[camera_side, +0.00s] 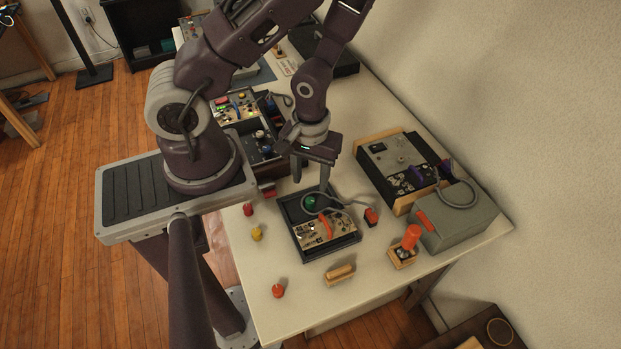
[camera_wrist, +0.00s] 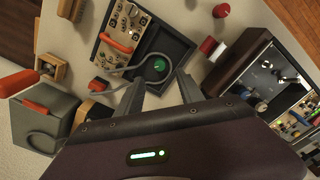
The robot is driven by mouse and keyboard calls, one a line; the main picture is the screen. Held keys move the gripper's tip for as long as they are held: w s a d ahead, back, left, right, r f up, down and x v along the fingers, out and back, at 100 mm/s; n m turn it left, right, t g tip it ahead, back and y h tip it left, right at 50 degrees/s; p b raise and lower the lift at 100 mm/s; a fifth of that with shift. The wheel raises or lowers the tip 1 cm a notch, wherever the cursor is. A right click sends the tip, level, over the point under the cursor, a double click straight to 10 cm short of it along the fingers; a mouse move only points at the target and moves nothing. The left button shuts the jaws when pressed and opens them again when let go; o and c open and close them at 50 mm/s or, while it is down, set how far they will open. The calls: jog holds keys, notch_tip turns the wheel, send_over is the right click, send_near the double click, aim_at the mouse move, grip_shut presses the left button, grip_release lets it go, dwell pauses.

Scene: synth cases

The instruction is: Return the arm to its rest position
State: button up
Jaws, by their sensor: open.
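My gripper (camera_side: 311,180) points down with its two fingers spread and nothing between them. It hangs over the back edge of a black tray-like case with a beige control panel (camera_side: 312,234). In the wrist view my fingers (camera_wrist: 162,84) reach toward this case's dark bare part, close to a green knob (camera_wrist: 160,65). The panel (camera_wrist: 117,30) carries an orange handle or lead and several small knobs. A grey cable runs from the case to a red-orange plug (camera_side: 371,216) on the table. The gap between fingertips and case is hard to judge.
The white table (camera_side: 245,295) holds a red knob (camera_side: 248,209), a yellow knob (camera_side: 256,234), an orange-red knob (camera_side: 278,291), a wooden brush (camera_side: 340,275) and an orange joystick (camera_side: 411,238). A grey box (camera_side: 455,222) and a wood-sided device (camera_side: 395,160) stand right. Another panel case (camera_side: 262,140) stands behind left.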

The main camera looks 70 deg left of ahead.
jog(key=w+a+r+m+t+y, duration=0.1)
jog(key=w+r+m+t, duration=0.15)
jog(key=r, duration=0.55)
jog(key=w+a+r+m+t+y, duration=0.1)
jog(key=w+r, duration=0.3)
jog(key=r, duration=0.5)
jog(key=s+d+r+m+t+h, duration=0.2)
jog(key=s+d+r+m, duration=0.3)
jog(key=s+r, duration=0.6)
notch_tip(320, 180, up, 2)
jog(key=shift+s+d+r, duration=0.25)
jog(key=shift+s+d, duration=0.05)
jog(key=shift+d, duration=0.75)
